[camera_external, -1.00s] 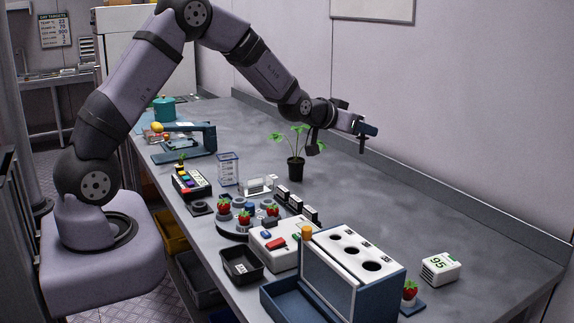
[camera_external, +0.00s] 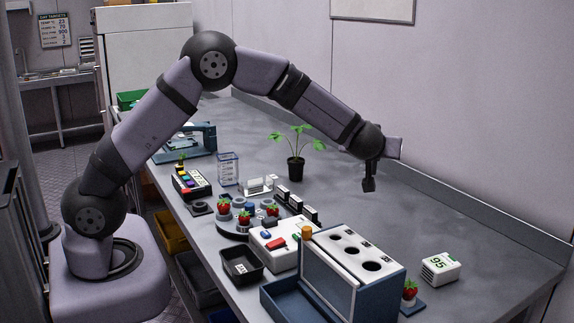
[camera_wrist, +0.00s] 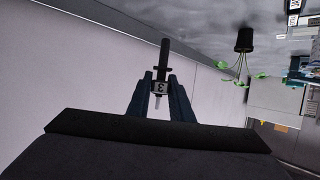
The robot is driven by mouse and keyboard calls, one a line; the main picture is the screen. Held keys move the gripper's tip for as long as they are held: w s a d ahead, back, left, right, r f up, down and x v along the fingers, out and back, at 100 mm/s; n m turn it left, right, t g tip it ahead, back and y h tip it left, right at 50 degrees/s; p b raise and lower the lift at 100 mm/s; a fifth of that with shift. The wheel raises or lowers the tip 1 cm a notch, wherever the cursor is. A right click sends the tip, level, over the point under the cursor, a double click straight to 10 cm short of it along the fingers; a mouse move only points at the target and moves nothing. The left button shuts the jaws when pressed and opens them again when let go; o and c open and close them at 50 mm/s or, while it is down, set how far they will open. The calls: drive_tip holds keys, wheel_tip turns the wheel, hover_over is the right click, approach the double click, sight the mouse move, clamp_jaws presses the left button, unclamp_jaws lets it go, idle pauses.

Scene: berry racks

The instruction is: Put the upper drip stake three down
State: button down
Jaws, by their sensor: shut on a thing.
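My gripper (camera_wrist: 160,84) is shut on a drip stake (camera_wrist: 164,58) in the wrist view. The stake has a dark shaft, a white tag marked 3 and a pale tip. In the external view my gripper (camera_external: 369,182) is in the air over the right part of the bench, right of the potted plant; the stake cannot be made out clearly there. No second stake can be told apart in these frames.
The potted plant (camera_external: 296,168) stands left of my gripper. A blue and white box with round holes (camera_external: 318,271) stands at the front. A white block marked 95 (camera_external: 440,268) is at right. The bench (camera_external: 462,228) between them and the wall is clear.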

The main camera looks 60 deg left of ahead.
drive_tip(key=s+d+f, duration=0.2)
drive_tip(key=d+f, duration=0.2)
drive_tip(key=d, duration=0.2)
drive_tip(key=shift+n+g+y, duration=0.3)
drive_tip(key=shift+n+g, duration=0.1)
drive_tip(key=shift+f+p, duration=0.4)
drive_tip(key=shift+f, duration=4.45)
drive_tip(key=shift+f, duration=0.2)
drive_tip(key=c, duration=1.6)
unclamp_jaws()
drive_tip(key=shift+r, duration=0.15)
